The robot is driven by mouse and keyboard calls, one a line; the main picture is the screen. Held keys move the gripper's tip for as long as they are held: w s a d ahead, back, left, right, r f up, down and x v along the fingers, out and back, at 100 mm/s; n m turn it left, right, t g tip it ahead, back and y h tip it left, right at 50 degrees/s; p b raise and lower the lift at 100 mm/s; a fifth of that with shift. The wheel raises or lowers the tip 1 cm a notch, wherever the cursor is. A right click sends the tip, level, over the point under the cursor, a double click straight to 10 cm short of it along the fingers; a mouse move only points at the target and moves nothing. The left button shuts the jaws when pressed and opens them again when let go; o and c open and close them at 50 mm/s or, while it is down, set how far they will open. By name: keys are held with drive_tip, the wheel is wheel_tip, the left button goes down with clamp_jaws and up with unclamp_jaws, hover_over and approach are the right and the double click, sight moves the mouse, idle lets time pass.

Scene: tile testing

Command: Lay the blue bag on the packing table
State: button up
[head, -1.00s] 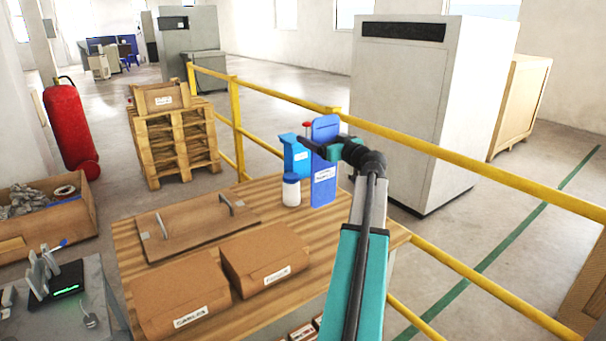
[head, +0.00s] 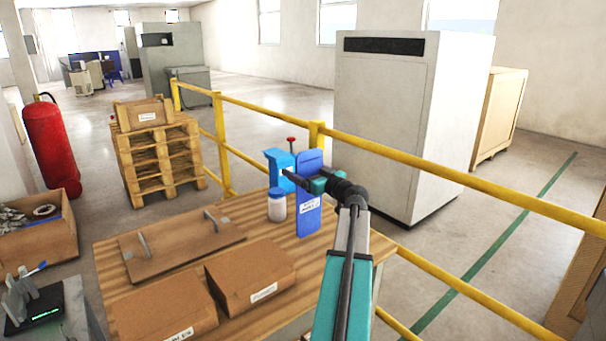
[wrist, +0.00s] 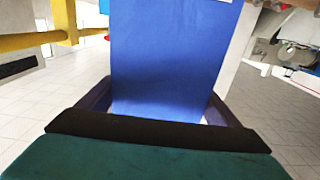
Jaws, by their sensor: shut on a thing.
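The blue bag (head: 308,218) is an upright, flat, deep-blue packet with a white label on its lower front. My gripper (head: 300,180) is shut on its upper part. In the wrist view the bag (wrist: 175,60) fills the middle, between the dark fingers of my gripper (wrist: 160,105). The packing table (head: 320,252) has a striped wooden top. The bag stands over its far right part, beside a white jar. I cannot tell whether its lower edge touches the top.
The white jar (head: 277,206) with a blue lid and a lighter blue container (head: 277,168) are close left of the bag. A board with handles (head: 180,245) and two brown boxes (head: 250,275) cover much of the table. A yellow railing (head: 400,160) runs behind.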

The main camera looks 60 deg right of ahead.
drive_tip(key=shift+f, duration=0.5)
drive_tip(key=shift+f+b, duration=0.15)
drive_tip(key=shift+b, duration=0.15)
drive_tip(key=o, duration=1.4)
drive_tip(key=shift+r+p, duration=0.25)
drive_tip(key=shift+p, duration=0.15)
drive_tip(key=b+v, duration=0.1)
drive_tip(key=v, duration=1.1)
